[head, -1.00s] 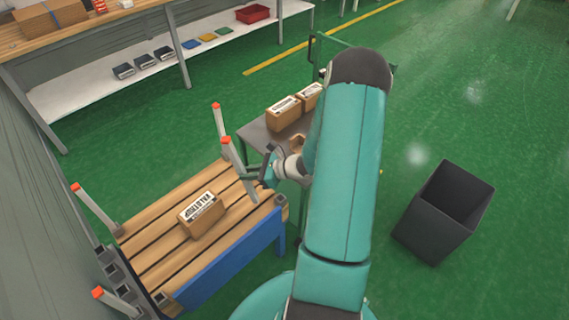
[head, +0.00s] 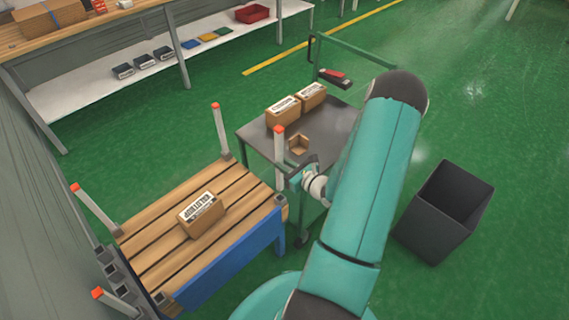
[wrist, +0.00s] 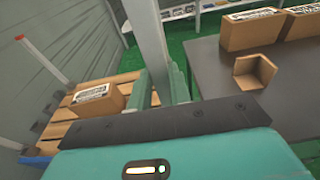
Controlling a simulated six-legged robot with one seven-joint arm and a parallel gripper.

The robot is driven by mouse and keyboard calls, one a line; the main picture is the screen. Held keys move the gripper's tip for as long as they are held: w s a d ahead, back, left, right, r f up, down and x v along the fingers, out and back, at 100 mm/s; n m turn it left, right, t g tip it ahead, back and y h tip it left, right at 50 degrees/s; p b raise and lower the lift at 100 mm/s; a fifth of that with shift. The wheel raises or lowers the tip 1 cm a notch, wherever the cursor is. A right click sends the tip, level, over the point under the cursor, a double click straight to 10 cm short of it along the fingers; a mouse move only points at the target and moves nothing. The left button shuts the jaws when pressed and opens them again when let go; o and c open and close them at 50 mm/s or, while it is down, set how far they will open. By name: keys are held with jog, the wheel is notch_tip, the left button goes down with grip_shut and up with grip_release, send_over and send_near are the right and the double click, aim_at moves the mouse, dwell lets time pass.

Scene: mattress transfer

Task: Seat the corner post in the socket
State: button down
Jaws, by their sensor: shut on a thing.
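My gripper (head: 287,178) is shut on a grey corner post (head: 280,150) with an orange tip, held upright at the right corner of the slatted wooden pallet (head: 163,249). The post's lower end is close to the dark corner socket (head: 282,200); I cannot tell whether it is inside or just above. In the wrist view the post (wrist: 150,35) runs up between the two green fingers (wrist: 162,88); its lower end is hidden.
A labelled carton (head: 202,214) lies on the pallet. Other posts (head: 221,130) stand at the pallet's other corners. A grey cart (head: 258,141) with cartons and a small open box (head: 298,145) is close behind my gripper. A black bin (head: 440,235) stands right.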

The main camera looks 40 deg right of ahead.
send_over(282, 181)
jog(key=s, duration=0.1)
jog(key=shift+s+f, duration=0.15)
jog(key=shift+f, duration=4.8)
jog(key=c, duration=1.2)
grip_release()
jog(key=shift+s, duration=0.15)
jog(key=s+r, duration=0.2)
jog(key=s, duration=1.1)
jog(key=shift+s+d, duration=0.15)
jog(key=shift+r, duration=0.1)
